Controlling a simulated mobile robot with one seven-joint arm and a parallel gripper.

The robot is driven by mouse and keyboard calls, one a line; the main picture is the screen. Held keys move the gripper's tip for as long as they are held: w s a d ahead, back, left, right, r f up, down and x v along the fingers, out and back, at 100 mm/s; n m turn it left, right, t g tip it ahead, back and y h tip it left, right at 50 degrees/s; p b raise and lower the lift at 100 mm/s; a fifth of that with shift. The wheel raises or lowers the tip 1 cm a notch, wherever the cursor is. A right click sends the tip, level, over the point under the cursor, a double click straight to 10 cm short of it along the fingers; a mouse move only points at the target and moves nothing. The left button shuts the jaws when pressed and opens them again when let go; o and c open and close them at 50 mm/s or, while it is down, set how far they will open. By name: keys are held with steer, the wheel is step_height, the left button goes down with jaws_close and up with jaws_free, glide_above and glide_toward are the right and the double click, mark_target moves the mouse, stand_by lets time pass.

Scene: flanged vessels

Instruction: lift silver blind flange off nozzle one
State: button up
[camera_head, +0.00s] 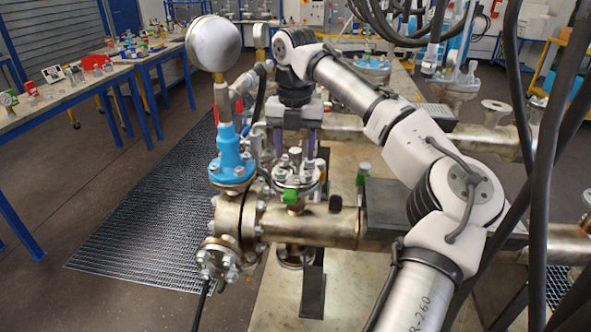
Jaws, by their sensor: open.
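My gripper (294,153) points straight down, its two fingers apart, above a bolted silver flange (296,178). This flange sits on a short upright nozzle of the horizontal metal pipe (320,226), and looks like the silver blind flange. Upright studs and nuts stand around its rim, and a small green part (291,197) shows at its front. The fingertips are close to the top of the flange; whether they touch it is unclear. No label marking nozzle one is readable.
A blue valve (232,160) with a round silver gauge (213,43) stands close left of my gripper. A bolted end flange (218,260) is at front left. Dark cables hang at right. A bench (75,95) with small parts is far left; the floor grating (150,220) is clear.

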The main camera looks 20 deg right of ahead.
mark_target(295, 150)
steer(key=shift+w+d+f+p, duration=0.15)
steer(key=shift+f+p, duration=0.3)
steer(key=shift+f, duration=1.4)
steer(key=shift+c, duration=0.3)
steer(key=c, duration=1)
steer(key=shift+r, duration=0.1)
jaws_close()
steer(key=shift+w+r, duration=0.1)
steer(key=shift+r, duration=0.05)
